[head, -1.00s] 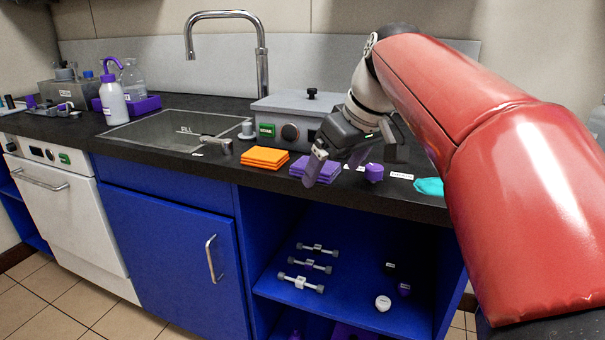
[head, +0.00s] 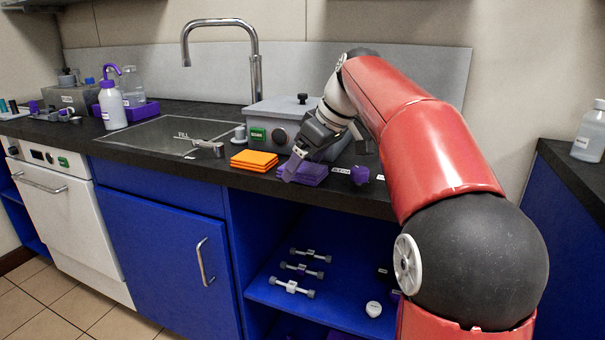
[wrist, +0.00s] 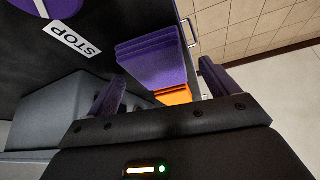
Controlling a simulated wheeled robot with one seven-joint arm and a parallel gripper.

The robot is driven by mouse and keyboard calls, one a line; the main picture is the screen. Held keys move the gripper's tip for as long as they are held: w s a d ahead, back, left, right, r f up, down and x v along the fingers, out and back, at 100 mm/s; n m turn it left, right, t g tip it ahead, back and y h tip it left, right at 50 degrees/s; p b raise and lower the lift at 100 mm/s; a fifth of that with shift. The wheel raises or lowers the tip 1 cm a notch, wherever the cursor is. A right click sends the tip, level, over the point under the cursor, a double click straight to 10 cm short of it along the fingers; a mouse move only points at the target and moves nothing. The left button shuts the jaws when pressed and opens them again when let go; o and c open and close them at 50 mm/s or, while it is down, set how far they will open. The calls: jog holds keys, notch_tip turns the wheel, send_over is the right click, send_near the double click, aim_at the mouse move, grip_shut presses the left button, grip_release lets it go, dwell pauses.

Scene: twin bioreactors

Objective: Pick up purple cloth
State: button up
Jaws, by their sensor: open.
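A stack of purple cloths (head: 311,174) lies on the dark counter near its front edge, partly behind a finger of my gripper in the head view. The stack also shows in the wrist view (wrist: 150,62), ahead of and between the two fingers. My gripper (head: 325,154) is open and empty, close to the stack on the side toward the grey box. In the wrist view my gripper (wrist: 163,86) has its fingers spread wide. I cannot tell its exact height over the cloth.
Orange cloths (head: 254,160) lie left of the purple stack, and a purple knob-like object (head: 359,175) stands right of it. A grey box (head: 270,122) with a green label stands behind. The sink (head: 165,137) is further left. A STOP label (wrist: 72,40) shows in the wrist view.

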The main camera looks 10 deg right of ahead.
aim_at(306, 167)
jog(key=shift+w+f, duration=0.1)
jog(key=shift+f, duration=0.1)
jog(key=c, duration=1.1)
jog(key=shift+o, duration=0.2)
notch_tip(306, 167, up, 8)
jog(key=shift+p, duration=1.25)
jog(key=shift+r, duration=1.05)
